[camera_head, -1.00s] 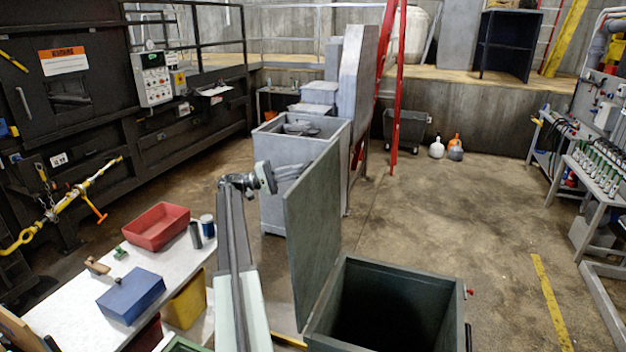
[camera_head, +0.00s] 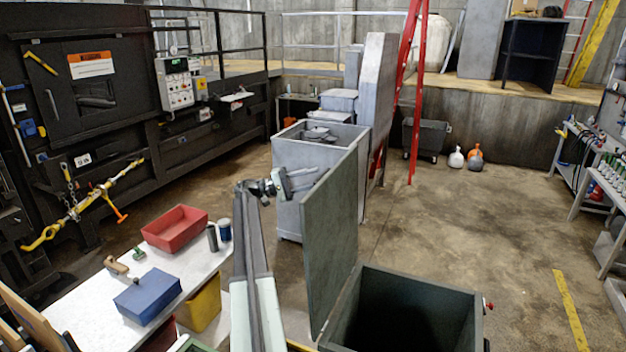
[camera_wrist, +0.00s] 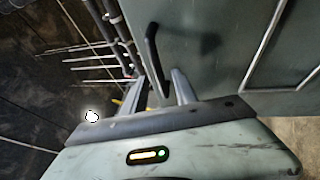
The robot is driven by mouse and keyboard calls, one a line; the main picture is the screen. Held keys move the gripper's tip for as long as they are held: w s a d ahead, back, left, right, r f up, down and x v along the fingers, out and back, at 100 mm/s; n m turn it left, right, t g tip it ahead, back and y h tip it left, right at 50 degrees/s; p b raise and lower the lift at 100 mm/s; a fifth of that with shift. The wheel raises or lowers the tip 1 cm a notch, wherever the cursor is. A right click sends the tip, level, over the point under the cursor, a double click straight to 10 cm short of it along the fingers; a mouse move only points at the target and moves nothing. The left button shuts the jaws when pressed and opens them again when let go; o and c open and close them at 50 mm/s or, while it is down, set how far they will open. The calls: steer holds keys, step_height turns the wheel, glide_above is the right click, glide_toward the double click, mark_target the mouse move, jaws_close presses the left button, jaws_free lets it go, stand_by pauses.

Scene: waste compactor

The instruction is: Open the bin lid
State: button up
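The green-grey bin (camera_head: 465,305) stands at the lower right with its dark inside exposed. Its lid (camera_head: 335,230) stands nearly upright along the bin's left side. My gripper (camera_head: 304,179) is left of the lid, near its upper left edge. In the wrist view, the lid's flat panel (camera_wrist: 225,45) fills the upper right, and a black handle (camera_wrist: 152,48) stands out from it. The two fingers of my gripper (camera_wrist: 163,82) are apart, with the handle's lower end between or just beyond them. I cannot tell whether they touch it.
A white table (camera_head: 90,310) with a red tray (camera_head: 175,229) and a blue box (camera_head: 147,296) is at the lower left. A grey container (camera_head: 290,155) stands behind my gripper. A red ladder (camera_head: 418,100) is farther back. Open floor (camera_head: 470,215) lies right of the lid.

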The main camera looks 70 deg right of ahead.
steer(key=b+v, duration=0.1)
steer(key=v, duration=0.6)
steer(key=shift+b, duration=0.3)
steer(key=p+x, duration=0.2)
steer(key=x, duration=0.5)
steer(key=shift+s, duration=0.2)
steer(key=shift+w, duration=0.1)
